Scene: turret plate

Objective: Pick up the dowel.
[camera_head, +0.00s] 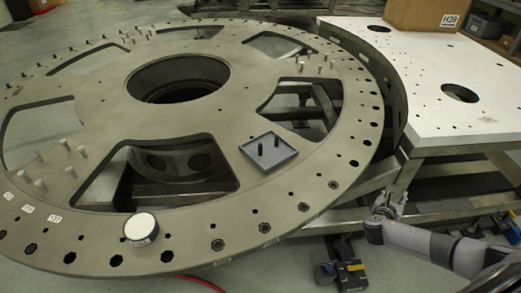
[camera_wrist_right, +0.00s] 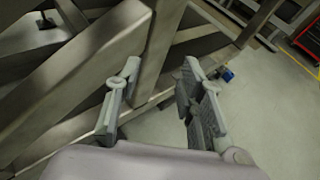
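Two small dark upright pegs, one at the left (camera_head: 260,149) and one at the right (camera_head: 276,141), stand in a grey square tray (camera_head: 284,157) on the turret plate (camera_head: 235,205). They look like dowels; which one the task means I cannot tell. My right gripper (camera_head: 388,205) is low at the right, beyond the plate's rim and well apart from the tray. In the right wrist view my right gripper (camera_wrist_right: 161,75) is open, with nothing held between its fingers. My left gripper is not in view.
A white-topped round can (camera_head: 141,228) stands near the plate's front rim. Several metal pins (camera_head: 82,151) stand up from the plate. A light table (camera_head: 440,85) with a cardboard box (camera_head: 427,14) is at the right. Metal frame beams (camera_wrist_right: 80,80) are close to my right gripper.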

